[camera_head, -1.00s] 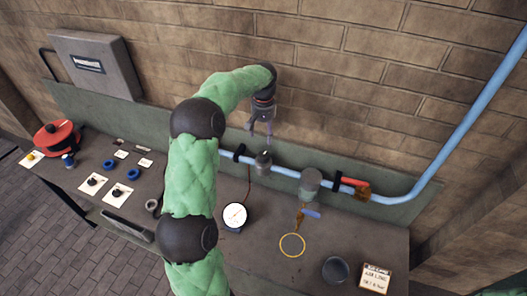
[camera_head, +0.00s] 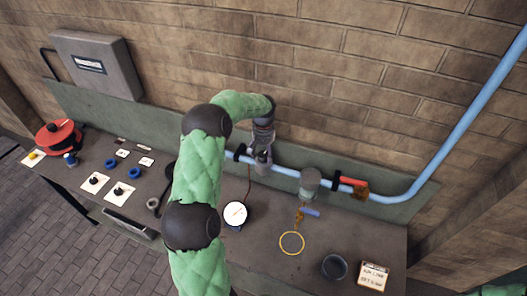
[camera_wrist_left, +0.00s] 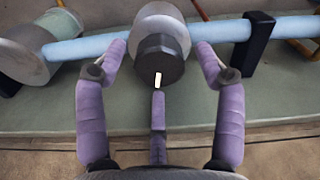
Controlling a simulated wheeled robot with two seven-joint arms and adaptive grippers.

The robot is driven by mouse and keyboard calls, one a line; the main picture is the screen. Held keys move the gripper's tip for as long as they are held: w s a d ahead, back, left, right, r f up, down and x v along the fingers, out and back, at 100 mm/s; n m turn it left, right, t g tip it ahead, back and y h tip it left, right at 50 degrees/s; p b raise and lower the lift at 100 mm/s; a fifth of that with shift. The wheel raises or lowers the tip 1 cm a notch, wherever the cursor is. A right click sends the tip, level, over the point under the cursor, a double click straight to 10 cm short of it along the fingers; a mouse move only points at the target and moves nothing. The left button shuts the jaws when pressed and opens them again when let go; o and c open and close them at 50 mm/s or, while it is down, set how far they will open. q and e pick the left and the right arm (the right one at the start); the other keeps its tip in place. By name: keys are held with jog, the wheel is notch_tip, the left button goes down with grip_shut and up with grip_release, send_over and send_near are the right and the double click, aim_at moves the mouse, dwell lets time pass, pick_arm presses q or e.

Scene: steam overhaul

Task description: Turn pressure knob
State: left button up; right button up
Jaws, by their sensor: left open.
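The pressure knob (camera_wrist_left: 158,60) is a dark round cap with a white mark, on a grey cylindrical fitting (camera_wrist_left: 161,22) on the blue pipe. In the left wrist view it sits between the fingertips of my left gripper (camera_wrist_left: 158,70). The purple fingers are spread to either side of it, and a third finger lies below the white mark. No clear contact shows. In the head view my left gripper (camera_head: 262,155) is over the fitting and largely hides it. A white round gauge (camera_head: 235,214) lies on the bench below. My right gripper is not in view.
The blue pipe (camera_head: 285,172) runs along the back of the bench. To the right are a second grey fitting (camera_head: 310,181), a red handle (camera_head: 353,181), a yellow ring (camera_head: 292,243), a dark cup (camera_head: 334,267) and a sign (camera_head: 373,275). The brick wall stands close behind.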

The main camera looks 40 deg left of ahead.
aim_at(264, 154)
pick_arm(q)
jog(key=c, duration=1.1)
jog(key=shift+m+b, duration=0.3)
jog(key=shift+b, duration=0.25)
jog(key=shift+c, duration=0.2)
jog(key=shift+r, duration=0.1)
jog(key=o, duration=1.1)
jog(key=shift+o, duration=0.2)
notch_tip(264, 154, up, 12)
